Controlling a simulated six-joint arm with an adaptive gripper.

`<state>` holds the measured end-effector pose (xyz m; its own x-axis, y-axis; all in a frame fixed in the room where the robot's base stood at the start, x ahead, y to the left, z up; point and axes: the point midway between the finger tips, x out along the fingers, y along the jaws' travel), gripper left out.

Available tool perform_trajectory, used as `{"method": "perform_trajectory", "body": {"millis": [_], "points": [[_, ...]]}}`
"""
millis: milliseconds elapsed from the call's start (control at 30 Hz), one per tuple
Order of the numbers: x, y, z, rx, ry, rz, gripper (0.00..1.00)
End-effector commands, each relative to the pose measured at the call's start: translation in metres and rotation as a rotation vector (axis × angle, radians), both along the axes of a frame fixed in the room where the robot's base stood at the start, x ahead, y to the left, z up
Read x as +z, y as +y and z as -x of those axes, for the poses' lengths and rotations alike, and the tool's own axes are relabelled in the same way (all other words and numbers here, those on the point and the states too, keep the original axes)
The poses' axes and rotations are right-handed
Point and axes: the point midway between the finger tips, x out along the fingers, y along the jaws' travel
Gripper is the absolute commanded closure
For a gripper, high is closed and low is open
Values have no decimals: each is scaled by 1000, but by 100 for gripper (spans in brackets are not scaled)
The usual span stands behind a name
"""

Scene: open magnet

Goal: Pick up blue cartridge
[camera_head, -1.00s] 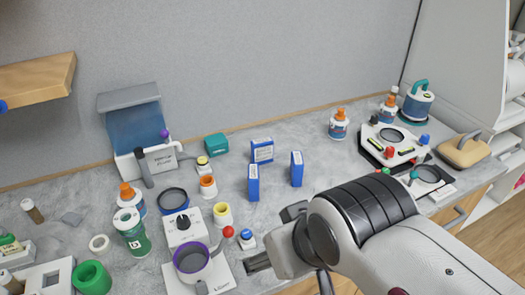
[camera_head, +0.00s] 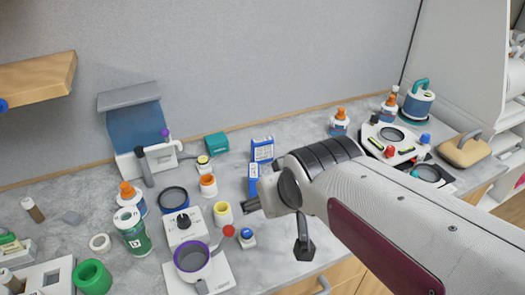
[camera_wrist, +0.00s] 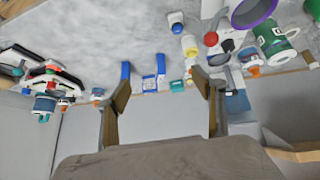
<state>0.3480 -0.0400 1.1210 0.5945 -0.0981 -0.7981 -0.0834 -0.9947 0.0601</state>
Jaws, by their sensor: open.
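Blue cartridges stand on the grey counter. In the head view, one with a white label (camera_head: 262,150) is at the back, and another (camera_head: 253,172) stands in front of it, its lower part close to my gripper. A third is hidden behind my arm. In the wrist view, three blue cartridges show beyond the fingers: one by the left fingertip (camera_wrist: 125,71), a labelled one (camera_wrist: 149,84) and one beside it (camera_wrist: 160,64). My gripper (camera_head: 252,206) is open and empty; its spread fingers also show in the wrist view (camera_wrist: 160,80).
A yellow-topped jar (camera_head: 223,212), a blue-capped jar (camera_head: 247,236) and a device with a red knob (camera_head: 229,231) stand near my gripper. A teal box (camera_head: 216,143) is behind. A white instrument (camera_head: 395,140) stands at the right. The wall closes off the back.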

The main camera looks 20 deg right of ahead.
Motion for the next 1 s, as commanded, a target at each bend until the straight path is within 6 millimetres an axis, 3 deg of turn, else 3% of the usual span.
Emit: {"method": "perform_trajectory", "body": {"millis": [500,1000], "points": [[-11,-47,-109,-34,-163,52,32],[-40,-85,-196,-21,-319,60,32]]}}
